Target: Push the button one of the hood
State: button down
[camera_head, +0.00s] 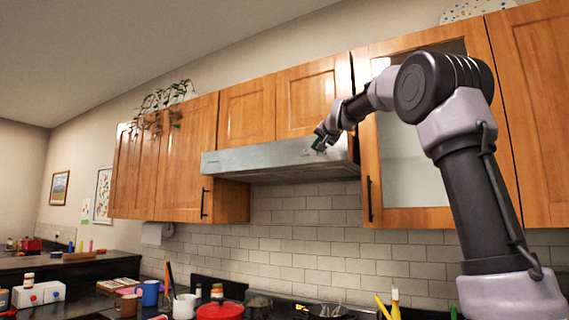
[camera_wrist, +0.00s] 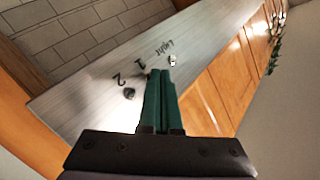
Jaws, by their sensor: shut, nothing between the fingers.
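The steel range hood (camera_head: 255,158) hangs under the wooden cabinets. Its front panel fills the middle of the wrist view (camera_wrist: 80,105), with the printed labels "2", "1" (camera_wrist: 139,64) and "Light". A dark button (camera_wrist: 129,94) sits by the "2" and a pale one (camera_wrist: 172,60) by "Light". Button one is hidden, or nearly so, behind my fingertips. My gripper (camera_wrist: 160,73) is shut and empty, its green fingers over the panel just beside the "1". In the head view my gripper (camera_head: 318,143) is at the hood's right front. I cannot tell whether it touches the panel.
Wooden cabinets (camera_head: 246,112) run above the hood and to both sides. A glass-door cabinet (camera_head: 410,165) is close behind my arm. Below, the counter holds a red pot (camera_head: 220,311), mugs (camera_head: 184,306) and other items. The space in front of the tiled wall (camera_head: 300,235) is clear.

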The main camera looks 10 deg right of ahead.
jog(key=shift+s+a, duration=0.3)
jog(key=shift+s, duration=0.1)
jog(key=s+a, duration=0.3)
jog(key=s, duration=0.2)
jog(key=shift+a, duration=0.3)
dwell(0.5)
jog(key=s+d+f+g, duration=0.2)
jog(key=s+f+g, duration=0.1)
jog(key=s+f, duration=0.9)
jog(key=s+d+f+n+g, duration=0.1)
jog(key=s+d+f+g, duration=0.1)
jog(key=s+f, duration=1)
jog(key=s+d+f+g, duration=0.2)
jog(key=s+f+g, duration=0.2)
jog(key=s+f, duration=0.8)
jog(key=shift+s+d+n+h, duration=0.3)
jog(key=shift+s+d, duration=0.1)
jog(key=shift+s, duration=0.1)
